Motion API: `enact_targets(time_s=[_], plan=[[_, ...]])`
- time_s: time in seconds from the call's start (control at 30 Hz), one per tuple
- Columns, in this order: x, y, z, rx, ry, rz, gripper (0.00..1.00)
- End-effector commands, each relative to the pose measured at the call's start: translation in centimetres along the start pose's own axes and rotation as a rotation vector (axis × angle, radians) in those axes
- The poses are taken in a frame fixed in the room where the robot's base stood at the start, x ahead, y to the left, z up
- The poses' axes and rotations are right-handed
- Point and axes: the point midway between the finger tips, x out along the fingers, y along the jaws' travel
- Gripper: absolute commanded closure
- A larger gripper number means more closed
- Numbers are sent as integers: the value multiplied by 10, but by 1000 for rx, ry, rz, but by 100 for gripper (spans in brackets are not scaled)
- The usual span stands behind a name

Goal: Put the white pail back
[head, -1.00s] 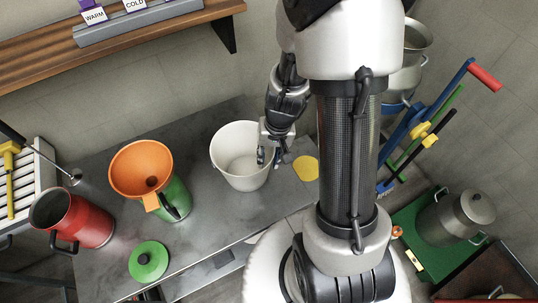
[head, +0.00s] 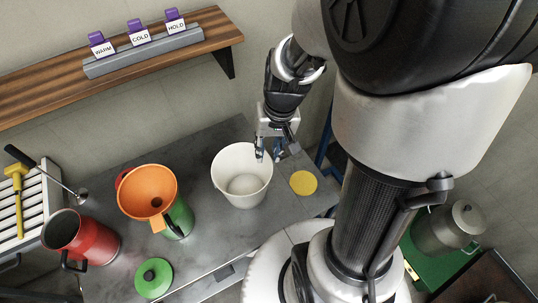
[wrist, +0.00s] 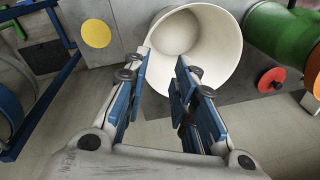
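The white pail (head: 240,190) stands upright and empty-looking on the grey bench in the head view. It also shows at the top of the wrist view (wrist: 205,45), mouth towards the camera. My gripper (head: 268,152) is at the pail's back right rim in the head view. In the wrist view my gripper (wrist: 160,68) has its two blue-padded fingers apart with nothing clamped between them. The fingertips overlap the pail's near rim in that picture; I cannot tell whether they touch it.
A yellow disc (head: 303,182) lies right of the pail. Left on the grey bench (head: 215,235) are a green can with an orange funnel (head: 150,190), a red can (head: 85,240) and a green lid (head: 153,278). A wooden shelf (head: 60,100) holds WARM, COLD and HOLD tags.

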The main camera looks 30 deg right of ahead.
Motion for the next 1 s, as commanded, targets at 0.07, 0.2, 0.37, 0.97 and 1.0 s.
enact_targets(time_s=[0.07, 0.2, 0.37, 0.97, 1.0], plan=[[-33, -15, 8, -68, 54, 1, 75], [-85, -34, 37, -187, 135, 11, 75], [-129, -43, 76, -301, 228, 26, 75], [-160, -39, 117, -396, 324, 47, 75], [-160, -39, 117, -396, 324, 47, 75]])
